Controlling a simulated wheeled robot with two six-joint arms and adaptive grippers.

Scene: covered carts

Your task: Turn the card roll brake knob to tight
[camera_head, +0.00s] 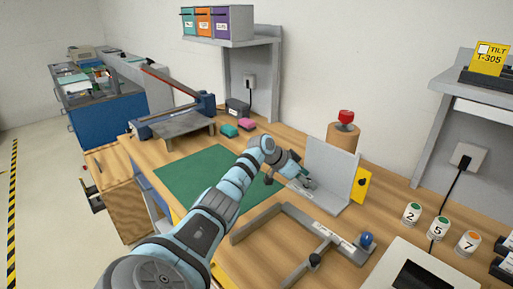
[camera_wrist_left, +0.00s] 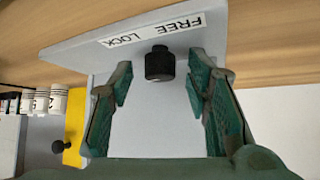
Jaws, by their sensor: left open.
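The brown roll (camera_head: 344,141) stands behind an upright grey plate (camera_head: 333,170) and has a red knob (camera_head: 346,117) on top. No marking on the red knob can be read. My left gripper (camera_head: 300,180) is in front of the grey plate, apart from the roll and red knob. In the left wrist view, its open fingers (camera_wrist_left: 160,85) appear on either side of a black knob (camera_wrist_left: 160,63) on a grey plate, by a label (camera_wrist_left: 150,30) reading FREE and LOCK. Contact with that knob cannot be told. My right gripper is not in view.
A yellow plate (camera_head: 362,185) with a black knob stands beside the grey plate. A grey frame (camera_head: 272,222) with a blue ball knob (camera_head: 366,239) lies in front. Numbered white pots (camera_head: 438,228) stand right. A green mat (camera_head: 200,172) lies left.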

